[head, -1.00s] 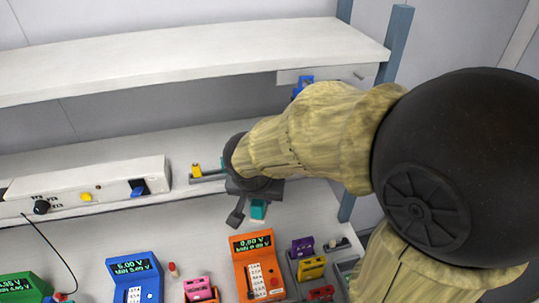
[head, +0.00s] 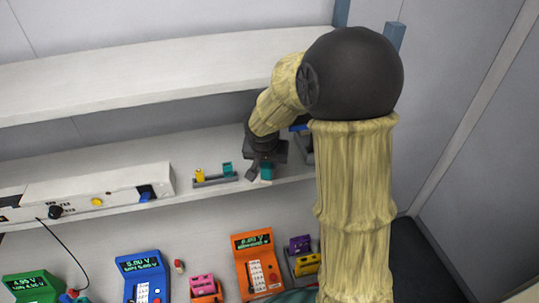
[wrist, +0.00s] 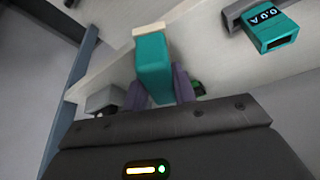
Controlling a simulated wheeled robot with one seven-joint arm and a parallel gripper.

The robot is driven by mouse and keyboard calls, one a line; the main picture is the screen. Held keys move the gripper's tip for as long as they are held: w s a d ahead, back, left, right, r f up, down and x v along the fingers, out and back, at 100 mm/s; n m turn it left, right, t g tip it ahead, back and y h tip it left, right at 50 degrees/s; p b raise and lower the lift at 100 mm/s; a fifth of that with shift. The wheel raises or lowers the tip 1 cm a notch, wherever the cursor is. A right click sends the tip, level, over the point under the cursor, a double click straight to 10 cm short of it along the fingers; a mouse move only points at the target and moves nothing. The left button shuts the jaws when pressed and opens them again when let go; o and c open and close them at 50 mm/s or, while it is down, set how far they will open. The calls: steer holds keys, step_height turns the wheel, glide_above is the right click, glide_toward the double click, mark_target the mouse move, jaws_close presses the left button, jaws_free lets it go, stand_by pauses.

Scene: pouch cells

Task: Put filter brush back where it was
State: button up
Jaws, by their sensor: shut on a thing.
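A teal block with a cream end, which I take to be the filter brush (head: 266,173), is in my gripper (head: 259,174). In the head view it hangs near the front edge of the lower shelf, just right of a small grey rack. In the wrist view the teal brush (wrist: 153,62) stands between the two dark fingers of my gripper (wrist: 160,92), cream end pointing away. The fingers are shut on its near part and hide its lower sides. I cannot tell whether it touches the shelf.
The small grey rack (head: 214,181) on the lower shelf (head: 120,165) bears a yellow piece (head: 200,175) and a teal meter-like piece (head: 227,168). A blue item (head: 300,127) is partly hidden behind my arm. Orange (head: 258,270) and blue (head: 139,272) meters stand in front, below the shelf edge.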

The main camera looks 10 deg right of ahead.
steer(key=shift+w, duration=0.25)
steer(key=shift+w+d+r+p, duration=0.1)
steer(key=shift+w+d+p, duration=0.2)
steer(key=shift+w+p, duration=0.3)
steer(key=shift+w+d+r+p, duration=0.1)
steer(key=shift+w+d+p, duration=0.15)
steer(key=shift+w+p, duration=0.3)
steer(key=shift+x, duration=0.95)
steer(key=shift+s+a, duration=0.1)
steer(key=shift+s, duration=0.05)
steer(key=shift+f, duration=0.25)
steer(key=o, duration=0.9)
steer(key=shift+o, duration=0.2)
